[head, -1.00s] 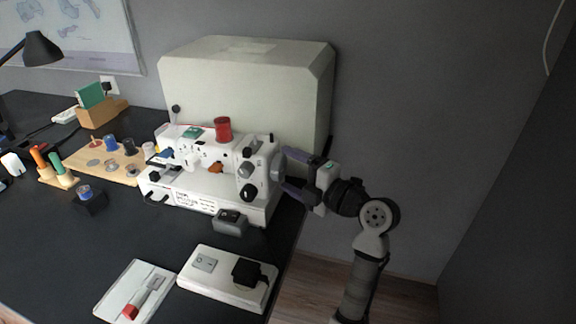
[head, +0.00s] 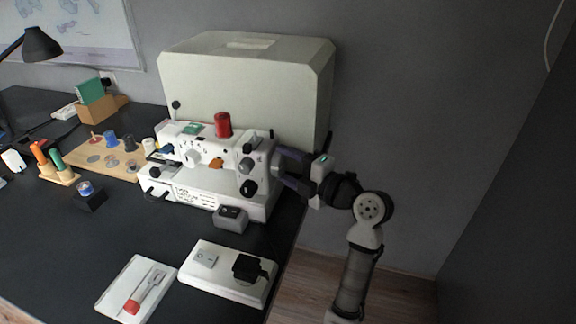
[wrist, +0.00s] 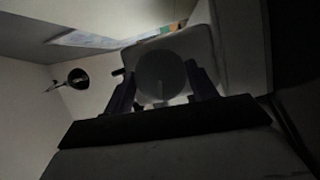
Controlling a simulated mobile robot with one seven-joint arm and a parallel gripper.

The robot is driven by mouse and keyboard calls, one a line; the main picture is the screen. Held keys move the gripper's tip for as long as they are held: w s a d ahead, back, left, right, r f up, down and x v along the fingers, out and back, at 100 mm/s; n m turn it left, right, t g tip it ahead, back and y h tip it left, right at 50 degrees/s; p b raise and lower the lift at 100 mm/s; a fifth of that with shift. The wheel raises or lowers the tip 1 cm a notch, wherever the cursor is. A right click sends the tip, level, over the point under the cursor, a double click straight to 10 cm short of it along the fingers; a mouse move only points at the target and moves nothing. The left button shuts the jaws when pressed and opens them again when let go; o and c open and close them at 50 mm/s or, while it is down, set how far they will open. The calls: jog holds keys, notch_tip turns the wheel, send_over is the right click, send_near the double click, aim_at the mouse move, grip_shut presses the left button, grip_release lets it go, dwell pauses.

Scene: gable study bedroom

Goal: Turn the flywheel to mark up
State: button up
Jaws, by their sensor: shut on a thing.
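The white sewing machine (head: 205,170) stands on the dark table, with a red thread spool (head: 223,125) on top. Its flywheel is on the right end, mostly hidden behind my fingers in the head view. In the wrist view the flywheel (wrist: 161,76) is a round grey disc between the two fingers, with a small pale mark low on its face. My gripper (head: 281,169) reaches in from the right and is shut on the flywheel; it also shows in the wrist view (wrist: 162,88).
A large pale case (head: 245,90) stands right behind the machine. A grey box (head: 231,218) and a white switch board (head: 222,275) lie in front. A wooden spool board (head: 105,158) is to the left. The space right of the table is free.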

jog(key=shift+m, duration=0.3)
jog(key=m, duration=0.1)
jog(key=m+g, duration=0.1)
jog(key=shift+r+m+h, duration=0.2)
jog(key=shift+m+h, duration=0.1)
jog(key=m, duration=0.1)
jog(key=m+g+p, duration=0.1)
jog(key=shift+w+r+m+h+p, duration=0.1)
jog(key=shift+r+m+h+p, duration=0.05)
jog(key=shift+m+h+p, duration=0.2)
jog(key=m+g+p, duration=0.2)
jog(key=m, duration=0.1)
jog(key=shift+r+g+p, duration=0.1)
jog(key=shift+g+p, duration=0.2)
jog(key=shift+p, duration=0.1)
jog(key=shift+w+m+g+p, duration=0.1)
jog(key=shift+m+g+p, duration=0.6)
jog(key=shift+m+p, duration=0.35)
jog(key=shift+d+f, duration=0.1)
jog(key=shift+f, duration=0.1)
jog(key=o, duration=1)
jog(key=shift+d, duration=0.1)
